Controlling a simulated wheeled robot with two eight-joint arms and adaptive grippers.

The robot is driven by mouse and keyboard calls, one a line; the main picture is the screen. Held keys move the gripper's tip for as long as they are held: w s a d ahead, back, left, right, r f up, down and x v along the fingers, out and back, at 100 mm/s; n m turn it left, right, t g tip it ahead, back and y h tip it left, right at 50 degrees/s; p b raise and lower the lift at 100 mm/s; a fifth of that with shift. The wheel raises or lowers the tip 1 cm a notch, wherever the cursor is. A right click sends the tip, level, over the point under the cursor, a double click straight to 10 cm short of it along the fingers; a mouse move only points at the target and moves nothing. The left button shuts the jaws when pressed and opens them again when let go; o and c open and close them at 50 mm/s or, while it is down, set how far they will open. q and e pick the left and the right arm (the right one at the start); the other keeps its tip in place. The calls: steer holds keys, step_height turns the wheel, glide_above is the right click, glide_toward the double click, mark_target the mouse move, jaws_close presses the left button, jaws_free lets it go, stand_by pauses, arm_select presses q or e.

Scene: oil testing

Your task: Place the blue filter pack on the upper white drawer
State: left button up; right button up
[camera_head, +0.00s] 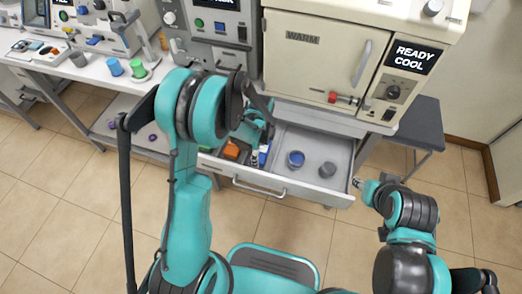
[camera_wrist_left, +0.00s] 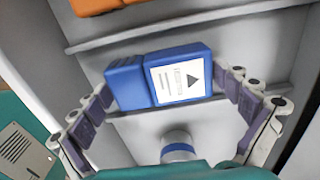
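The blue filter pack (camera_wrist_left: 125,84), with a white label and a black triangle, is in the middle of the left wrist view, inside the open drawer (camera_head: 325,194). My left gripper (camera_head: 260,158) reaches down into the drawer. In the left wrist view its fingers (camera_wrist_left: 165,88) are at the two ends of the pack, very close to or touching it; whether they grip it is unclear. In the head view the gripper hides most of the pack, with a little blue (camera_head: 264,154) showing. My right gripper (camera_head: 358,183) is by the drawer's right front corner, mostly hidden.
An orange item (camera_head: 231,150) lies in the drawer's left part. A blue-banded container (camera_head: 296,159) and a grey one (camera_head: 327,170) stand on the right. The "WARM" cabinet (camera_head: 318,58) is above.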

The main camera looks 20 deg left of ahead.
arm_select(q)
steer(key=shift+r, duration=0.25)
steer(key=s+a+r+n+t+p, duration=0.1)
steer(key=s+r+n+p, duration=0.15)
steer(key=r, duration=0.85)
steer(key=s+r+n+t+p, duration=0.2)
steer(key=s+r+n, duration=0.15)
steer(key=r, duration=0.65)
steer(key=s+a+r+n+t, duration=0.1)
steer(key=s+r+n+t, duration=0.3)
steer(key=s+n, duration=0.5)
steer(key=shift+s+a+r+n, duration=0.25)
steer(key=shift+a+r+n, duration=0.15)
steer(key=shift+n, duration=1.3)
